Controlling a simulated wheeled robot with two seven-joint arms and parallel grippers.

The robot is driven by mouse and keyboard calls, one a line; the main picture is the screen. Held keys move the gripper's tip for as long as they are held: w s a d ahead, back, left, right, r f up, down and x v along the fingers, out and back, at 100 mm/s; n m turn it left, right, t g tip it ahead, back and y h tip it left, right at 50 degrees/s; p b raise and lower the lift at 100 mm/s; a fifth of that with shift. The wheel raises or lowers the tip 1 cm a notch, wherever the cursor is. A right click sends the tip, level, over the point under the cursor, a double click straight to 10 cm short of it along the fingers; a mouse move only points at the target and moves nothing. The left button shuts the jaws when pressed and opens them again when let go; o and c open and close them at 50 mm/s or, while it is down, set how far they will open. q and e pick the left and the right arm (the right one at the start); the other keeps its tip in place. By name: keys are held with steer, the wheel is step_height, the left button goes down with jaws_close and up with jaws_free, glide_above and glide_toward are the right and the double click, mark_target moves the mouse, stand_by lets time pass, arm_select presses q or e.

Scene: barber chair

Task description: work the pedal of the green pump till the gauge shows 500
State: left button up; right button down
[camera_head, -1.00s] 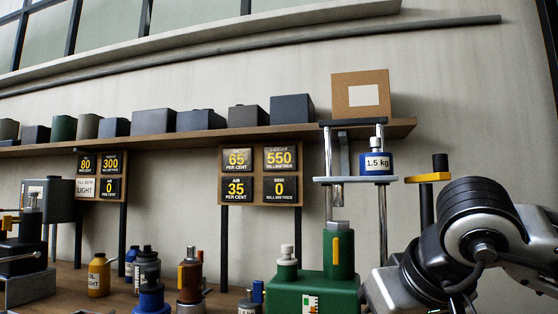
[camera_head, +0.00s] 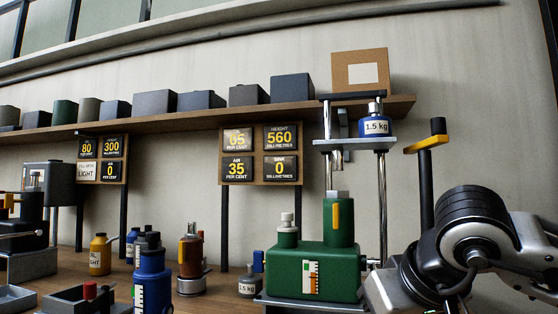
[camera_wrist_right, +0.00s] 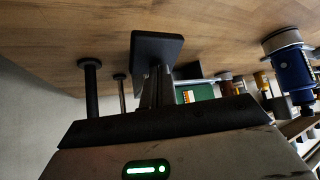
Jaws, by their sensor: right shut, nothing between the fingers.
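The green pump (camera_head: 320,258) stands on the bench, with a striped scale on its front; it also shows in the wrist view (camera_wrist_right: 196,92). The sign board (camera_head: 258,156) reads HEIGHT 560 millimetres, AIR 35 per cent and 0 millimetres; its top-left number is blurred. A blue 1.5 kg weight (camera_head: 375,124) sits on the metal platform (camera_head: 354,144) above the pump. My right gripper (camera_wrist_right: 155,85) is shut and empty in the wrist view, close to a black pad (camera_wrist_right: 157,46) that looks like the pedal. I cannot tell whether they touch. My left gripper is out of view.
A blue pump (camera_head: 153,281), a brown cylinder (camera_head: 191,258) and a yellow bottle (camera_head: 100,256) stand left of the green pump. A shelf (camera_head: 210,126) with boxes runs above. A black post with a yellow arm (camera_head: 425,143) stands right of the platform.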

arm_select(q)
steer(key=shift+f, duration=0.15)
arm_select(e)
steer(key=shift+s+f, duration=0.1)
steer(key=shift+f, duration=0.55)
steer(key=shift+w+d+f+b, duration=0.1)
steer(key=shift+w+f+b, duration=0.1)
steer(key=shift+f+b, duration=0.25)
steer(key=shift+w+f+b, duration=0.15)
steer(key=shift+f+b, duration=0.15)
steer(key=shift+f, duration=0.15)
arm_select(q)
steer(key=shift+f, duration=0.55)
arm_select(e)
steer(key=shift+r, duration=0.1)
stand_by(0.3)
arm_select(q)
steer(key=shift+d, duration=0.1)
